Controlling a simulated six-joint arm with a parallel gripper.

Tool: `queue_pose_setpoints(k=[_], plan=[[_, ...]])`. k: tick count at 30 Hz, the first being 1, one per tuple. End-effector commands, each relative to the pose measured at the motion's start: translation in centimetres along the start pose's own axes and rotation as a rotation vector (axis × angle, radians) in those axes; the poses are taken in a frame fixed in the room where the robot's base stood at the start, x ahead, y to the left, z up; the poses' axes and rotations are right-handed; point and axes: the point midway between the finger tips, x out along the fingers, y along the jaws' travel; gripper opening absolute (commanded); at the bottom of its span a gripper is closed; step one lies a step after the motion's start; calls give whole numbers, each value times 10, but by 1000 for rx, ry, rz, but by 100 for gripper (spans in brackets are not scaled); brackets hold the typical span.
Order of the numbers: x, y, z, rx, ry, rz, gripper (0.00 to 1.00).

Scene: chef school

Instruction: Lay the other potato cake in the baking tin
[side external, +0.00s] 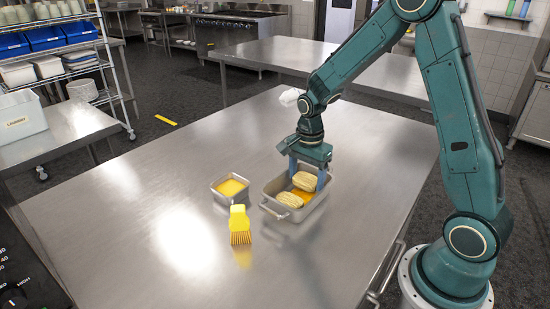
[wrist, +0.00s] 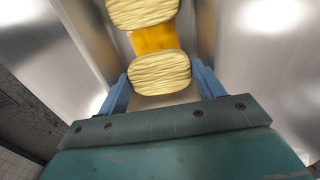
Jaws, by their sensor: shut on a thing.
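A small square metal dish (side external: 215,192) of yellow liquid stands left of the tin. A yellow pastry brush (side external: 239,222) lies in front of it, its bristles toward the camera.

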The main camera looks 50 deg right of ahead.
Motion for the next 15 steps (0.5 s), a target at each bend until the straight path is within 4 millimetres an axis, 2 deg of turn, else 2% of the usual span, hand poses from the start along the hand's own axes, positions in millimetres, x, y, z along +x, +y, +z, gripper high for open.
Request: queue_pose_setpoints(k=[3, 4, 5, 15], plan=[[0, 0, 0, 0, 0, 0, 44], [0, 0, 0, 0, 0, 0, 69], [0, 0, 0, 0, 0, 0, 75], [0, 0, 0, 0, 0, 0, 76]])
